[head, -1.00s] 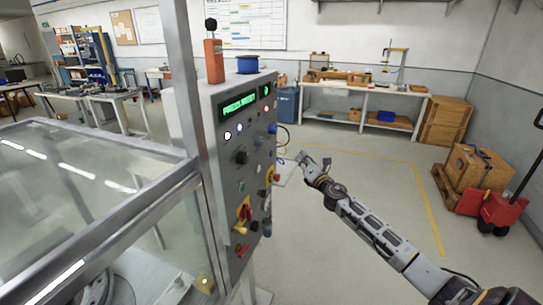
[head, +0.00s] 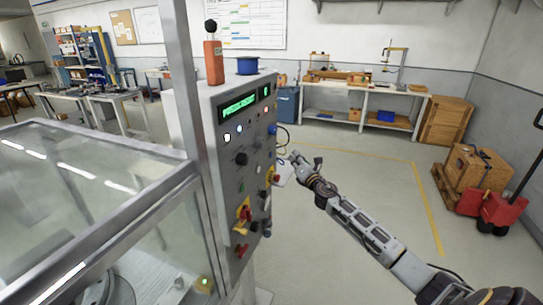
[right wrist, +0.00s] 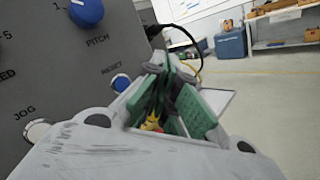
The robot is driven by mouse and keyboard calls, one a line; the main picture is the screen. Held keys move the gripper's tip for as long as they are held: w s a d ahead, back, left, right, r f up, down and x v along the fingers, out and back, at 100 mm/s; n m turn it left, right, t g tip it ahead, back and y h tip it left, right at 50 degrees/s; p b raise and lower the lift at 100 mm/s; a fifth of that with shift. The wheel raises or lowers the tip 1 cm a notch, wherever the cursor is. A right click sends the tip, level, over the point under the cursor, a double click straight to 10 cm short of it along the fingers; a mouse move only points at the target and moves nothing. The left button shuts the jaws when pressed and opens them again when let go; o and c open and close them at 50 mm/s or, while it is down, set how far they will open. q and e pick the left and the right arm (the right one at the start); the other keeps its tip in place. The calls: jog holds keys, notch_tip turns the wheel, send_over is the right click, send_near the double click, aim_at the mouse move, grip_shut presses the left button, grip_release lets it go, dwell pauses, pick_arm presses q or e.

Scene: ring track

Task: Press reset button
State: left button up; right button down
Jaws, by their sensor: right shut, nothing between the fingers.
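The reset button is a blue round button (right wrist: 121,83) under the label RESET on the grey control panel (right wrist: 55,75) in the right wrist view. The panel's front (head: 228,165) also shows in the head view, where I cannot clearly pick out the reset button. My right gripper (head: 291,158) is shut and empty, just right of the panel. In the right wrist view its green-padded fingers (right wrist: 165,72) are to the right of the button, and I see no contact. My left gripper is not in view.
A blue PITCH knob (right wrist: 86,12) sits above the button and a white JOG button (right wrist: 38,130) below left. A black cable (right wrist: 175,27) hangs beside the panel. A glass-sided enclosure (head: 95,185) stands left. The floor (head: 350,165) right of the panel is open.

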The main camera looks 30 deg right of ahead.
jog(key=shift+w+a, duration=1.9)
jog(key=shift+w, duration=0.3)
jog(key=shift+w+a, duration=0.55)
jog(key=shift+w, duration=0.1)
dwell(1.4)
jog(key=shift+s+d, duration=0.1)
jog(key=shift+s, duration=0.05)
dwell(0.4)
jog(key=shift+s+d, duration=0.4)
jog(key=shift+s, duration=0.05)
jog(key=shift+s+d, duration=0.1)
jog(key=shift+s+d, duration=1.55)
jog(key=shift+s, duration=0.3)
dwell(0.3)
